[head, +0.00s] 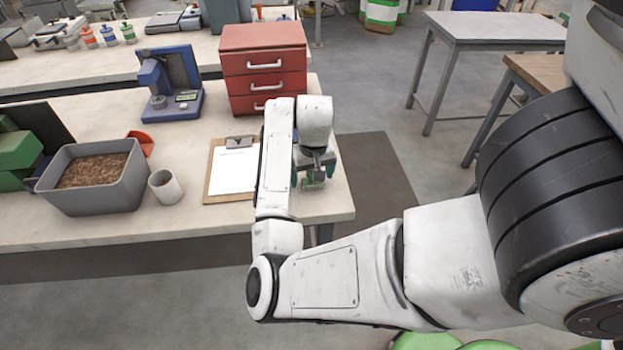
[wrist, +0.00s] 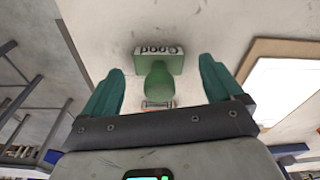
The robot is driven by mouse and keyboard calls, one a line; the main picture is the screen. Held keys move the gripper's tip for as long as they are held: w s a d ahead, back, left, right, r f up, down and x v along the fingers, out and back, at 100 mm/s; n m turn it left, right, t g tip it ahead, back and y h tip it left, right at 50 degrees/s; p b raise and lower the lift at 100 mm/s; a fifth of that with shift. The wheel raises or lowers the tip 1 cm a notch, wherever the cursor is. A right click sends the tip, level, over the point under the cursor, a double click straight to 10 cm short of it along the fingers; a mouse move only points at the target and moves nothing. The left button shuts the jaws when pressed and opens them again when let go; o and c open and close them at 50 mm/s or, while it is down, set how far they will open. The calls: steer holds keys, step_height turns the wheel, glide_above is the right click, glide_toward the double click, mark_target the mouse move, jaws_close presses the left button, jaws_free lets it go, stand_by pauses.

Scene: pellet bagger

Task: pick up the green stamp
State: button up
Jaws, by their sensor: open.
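The green stamp (wrist: 158,84) is in the wrist view, with a rounded green handle and a block bearing the word "Good", which appears upside down. It is on the pale bench top near the bench's right end. In the head view only a bit of its green (head: 313,185) shows below my gripper (head: 312,174). My gripper's two teal fingers (wrist: 160,66) are open, one on each side of the stamp, with gaps between them and it. A small orange and white patch shows at the near end of the handle; I cannot tell what it is.
A clipboard with white paper (head: 233,170) lies just left of my gripper. Farther left are a white cup (head: 165,187) and a grey tub of brown pellets (head: 98,201). Red drawers (head: 264,68) and a blue device (head: 170,85) stand behind. The bench's right edge is close.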

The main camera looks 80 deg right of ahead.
steer(key=shift+f, duration=0.5)
steer(key=c, duration=1.1)
steer(key=shift+r, duration=0.1)
steer(key=shift+r, duration=0.45)
step_height(320, 180, up, 2)
steer(key=shift+r, duration=0.15)
steer(key=s+a+r+p, duration=0.1)
steer(key=s+r, duration=0.2)
steer(key=s, duration=0.1)
steer(key=s+a+r+p, duration=0.1)
steer(key=s+a+r, duration=0.1)
steer(key=s+r, duration=0.1)
steer(key=s+a+r+p, duration=0.1)
steer(key=s+r, duration=0.2)
steer(key=s, duration=0.3)
steer(key=shift+a+r, duration=0.3)
steer(key=shift+a, duration=0.1)
